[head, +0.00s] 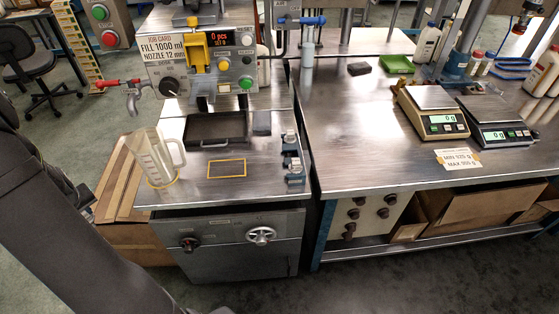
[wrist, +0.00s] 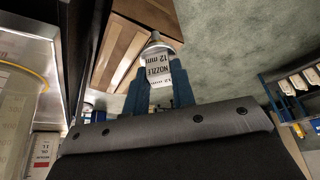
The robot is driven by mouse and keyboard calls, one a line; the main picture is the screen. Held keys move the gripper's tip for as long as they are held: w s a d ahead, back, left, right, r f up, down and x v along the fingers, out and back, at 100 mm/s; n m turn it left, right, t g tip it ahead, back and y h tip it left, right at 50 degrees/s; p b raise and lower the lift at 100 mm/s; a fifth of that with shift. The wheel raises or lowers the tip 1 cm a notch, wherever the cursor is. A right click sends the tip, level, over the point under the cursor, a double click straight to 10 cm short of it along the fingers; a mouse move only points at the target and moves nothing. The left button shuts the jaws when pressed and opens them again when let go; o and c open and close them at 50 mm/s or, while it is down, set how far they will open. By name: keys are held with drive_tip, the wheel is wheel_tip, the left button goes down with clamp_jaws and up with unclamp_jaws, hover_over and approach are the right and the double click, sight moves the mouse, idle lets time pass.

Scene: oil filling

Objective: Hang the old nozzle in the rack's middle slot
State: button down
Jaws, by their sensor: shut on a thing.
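In the wrist view my gripper (wrist: 160,85) has its two blue fingers closed on the nozzle (wrist: 155,42). The nozzle has a grey metal conical end and a white tag reading "NOZZLE 12 mm", which appears upside down. My gripper is out over the floor side, with the cardboard box below it. In the head view a dark arm link of mine fills the lower left, and I cannot make out the nozzle there.
A clear jug (head: 154,160) stands at the left edge of the steel filling bench (head: 215,190). The filling machine (head: 205,65) is behind it. A cardboard box (head: 118,180) sits left of the bench. Two scales (head: 432,125) stand on the right bench, whose front is mostly clear.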

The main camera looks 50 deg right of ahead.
drive_tip(key=shift+r, duration=0.1)
drive_tip(key=shift+w+r, duration=0.15)
drive_tip(key=shift+r, duration=0.15)
drive_tip(key=r, duration=0.1)
drive_tip(key=d+r+m, duration=0.1)
drive_tip(key=r, duration=0.1)
drive_tip(key=d+r+m, duration=0.1)
drive_tip(key=shift+w+r+h, duration=0.3)
drive_tip(key=shift+r, duration=0.1)
drive_tip(key=s+d+r+m+g+h, duration=0.1)
drive_tip(key=s+d+r+m+g, duration=0.15)
drive_tip(key=s+d+m, duration=1.1)
drive_tip(key=s+d+r+m+g+h, duration=0.1)
drive_tip(key=s+d+m+g, duration=0.4)
drive_tip(key=d, duration=1.8)
drive_tip(key=s+d+r+m+h, duration=0.15)
drive_tip(key=s+d+m, duration=0.55)
drive_tip(key=s+d, duration=0.85)
drive_tip(key=shift+n+y, duration=0.25)
drive_tip(key=shift+y, duration=0.2)
drive_tip(key=shift+w+d+f, duration=0.4)
drive_tip(key=shift+w+f, duration=0.1)
drive_tip(key=shift+f, duration=0.8)
drive_tip(key=shift+w+d+f, duration=0.4)
drive_tip(key=shift+w+f, duration=0.05)
drive_tip(key=shift+f, duration=0.85)
drive_tip(key=shift+w+d+f, duration=0.4)
drive_tip(key=shift+w+f, duration=0.1)
drive_tip(key=shift+f, duration=0.8)
